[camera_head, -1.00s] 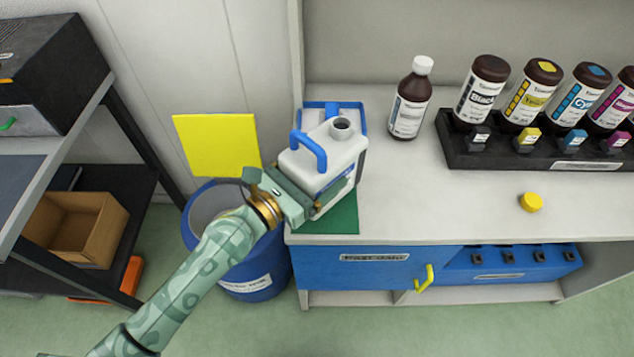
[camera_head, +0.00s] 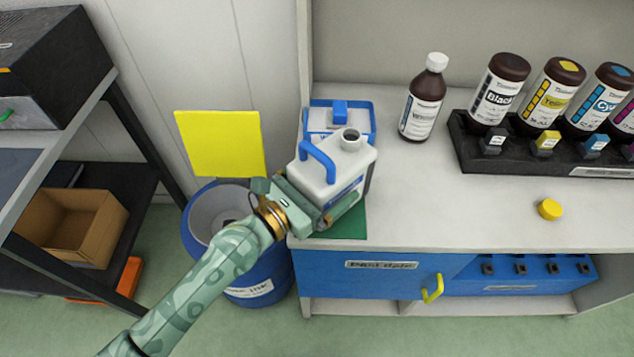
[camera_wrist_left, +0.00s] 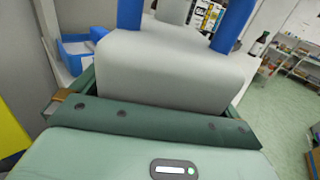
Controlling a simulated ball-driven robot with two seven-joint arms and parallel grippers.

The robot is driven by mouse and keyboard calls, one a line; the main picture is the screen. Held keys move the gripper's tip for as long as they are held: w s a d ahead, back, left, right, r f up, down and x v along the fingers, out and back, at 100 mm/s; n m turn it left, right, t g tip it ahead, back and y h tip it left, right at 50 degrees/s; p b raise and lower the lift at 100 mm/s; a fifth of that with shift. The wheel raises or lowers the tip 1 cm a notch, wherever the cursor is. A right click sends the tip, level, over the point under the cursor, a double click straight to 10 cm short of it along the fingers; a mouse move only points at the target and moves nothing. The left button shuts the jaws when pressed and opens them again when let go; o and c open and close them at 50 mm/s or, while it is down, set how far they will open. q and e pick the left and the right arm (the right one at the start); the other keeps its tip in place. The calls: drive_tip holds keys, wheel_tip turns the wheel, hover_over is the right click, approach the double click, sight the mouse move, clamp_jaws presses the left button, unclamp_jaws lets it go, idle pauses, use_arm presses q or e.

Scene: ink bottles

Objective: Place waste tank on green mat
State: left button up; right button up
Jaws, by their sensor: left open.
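The waste tank (camera_head: 330,180), a white jug with a blue handle and an open dark-rimmed neck, stands at the left front corner of the counter, over the green mat (camera_head: 350,225). Green mat shows at its front right; I cannot tell if its base rests fully on the mat. My left gripper (camera_head: 325,207) is open, with its fingers around the tank's lower part. In the left wrist view the tank (camera_wrist_left: 170,70) fills the space in front of the palm. My right gripper is not in view.
A blue-and-white container (camera_head: 322,118) stands right behind the tank. A white-capped brown bottle (camera_head: 421,100) and a black rack (camera_head: 480,155) of ink bottles stand to the right. A yellow cap (camera_head: 550,209) lies on the counter. A blue bin (camera_head: 258,275) stands left of the counter.

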use_arm(q)
drive_tip(key=b+v, duration=0.2)
drive_tip(key=v, duration=1)
drive_tip(key=shift+b, duration=0.35)
